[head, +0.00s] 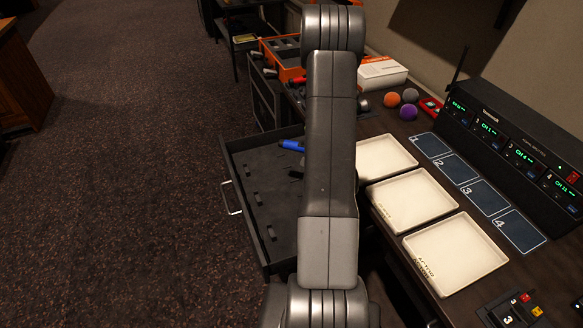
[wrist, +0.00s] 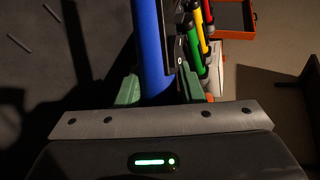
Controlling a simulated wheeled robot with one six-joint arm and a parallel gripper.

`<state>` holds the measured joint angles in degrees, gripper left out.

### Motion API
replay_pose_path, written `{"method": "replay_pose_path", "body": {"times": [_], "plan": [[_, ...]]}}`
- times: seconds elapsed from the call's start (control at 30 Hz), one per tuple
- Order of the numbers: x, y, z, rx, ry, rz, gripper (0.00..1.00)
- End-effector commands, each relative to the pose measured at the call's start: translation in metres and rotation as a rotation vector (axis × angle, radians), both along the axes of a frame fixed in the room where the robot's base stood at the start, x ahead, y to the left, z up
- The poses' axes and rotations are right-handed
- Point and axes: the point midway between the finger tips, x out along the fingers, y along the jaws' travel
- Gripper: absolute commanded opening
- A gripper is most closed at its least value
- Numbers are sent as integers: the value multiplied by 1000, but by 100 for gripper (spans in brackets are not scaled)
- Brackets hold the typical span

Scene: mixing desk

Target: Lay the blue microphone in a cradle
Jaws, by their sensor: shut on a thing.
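The blue microphone (wrist: 152,45) is a blue cylinder between the green fingertips of my gripper (wrist: 160,90) in the wrist view. My gripper is shut on it. In the head view, part of the blue microphone (head: 292,145) shows left of my arm, over the far part of the open drawer. My arm hides the gripper there. The black drawer (head: 245,160) has several small raised cradle pieces (head: 253,196) on its dark floor. I cannot tell whether the microphone touches the drawer floor.
Three cream trays (head: 455,255) and a row of numbered pads (head: 485,196) lie on the desk at right. A black receiver unit (head: 515,145) stands behind them. Orange, grey and purple balls (head: 408,112) and an orange case (head: 280,72) are farther back. The carpet at left is clear.

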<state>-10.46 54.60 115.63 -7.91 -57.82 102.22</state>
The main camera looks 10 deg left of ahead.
Motion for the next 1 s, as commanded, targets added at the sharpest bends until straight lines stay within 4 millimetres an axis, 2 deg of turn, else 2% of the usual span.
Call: {"method": "replay_pose_path", "body": {"times": [0.27,0.53,0.73,1.0], "plan": [[6,49,-34,-4,38,272,1],[-6,92,-75,-23,88,545,1],[-14,106,-89,-35,110,651,1],[-16,109,-98,-37,115,669,1]]}}
